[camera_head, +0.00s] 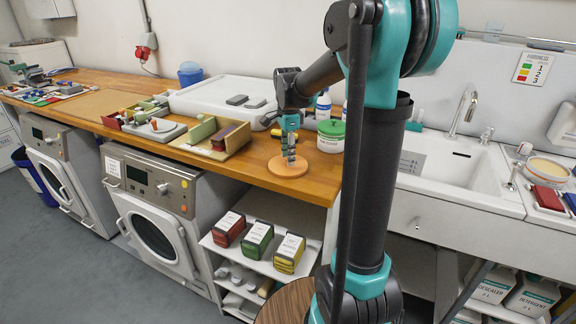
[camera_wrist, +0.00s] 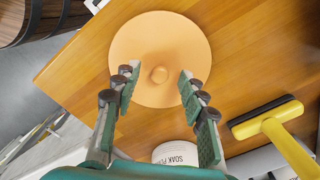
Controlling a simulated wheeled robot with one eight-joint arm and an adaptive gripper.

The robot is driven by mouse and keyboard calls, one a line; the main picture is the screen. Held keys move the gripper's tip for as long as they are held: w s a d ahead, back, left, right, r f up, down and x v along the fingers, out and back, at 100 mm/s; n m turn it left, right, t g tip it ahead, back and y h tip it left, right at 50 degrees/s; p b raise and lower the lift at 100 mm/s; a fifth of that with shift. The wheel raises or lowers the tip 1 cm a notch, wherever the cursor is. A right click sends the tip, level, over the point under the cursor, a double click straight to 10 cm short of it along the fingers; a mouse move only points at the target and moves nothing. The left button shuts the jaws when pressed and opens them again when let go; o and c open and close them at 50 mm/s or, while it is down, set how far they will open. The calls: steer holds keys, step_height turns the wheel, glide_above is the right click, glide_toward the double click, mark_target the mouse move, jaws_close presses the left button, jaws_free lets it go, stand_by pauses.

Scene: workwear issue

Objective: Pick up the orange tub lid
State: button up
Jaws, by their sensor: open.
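The orange tub lid (camera_head: 284,168) is a flat disc lying on the wooden counter near its front edge. In the wrist view the lid (camera_wrist: 160,40) shows a small round knob at its middle. In the head view my gripper (camera_head: 290,158) points down directly over the lid. I cannot tell whether the fingertips touch the lid.
A white tub with a green lid (camera_head: 331,135) stands just behind on the wooden counter (camera_head: 262,150). A yellow-handled squeegee (camera_wrist: 270,120) lies beside the lid in the wrist view. Wooden trays (camera_head: 236,138) are to the left, the sink (camera_head: 450,165) to the right.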

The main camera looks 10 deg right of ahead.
steer(key=shift+f, duration=0.35)
steer(key=shift+c, duration=0.3)
jaws_close()
steer(key=shift+r, duration=0.15)
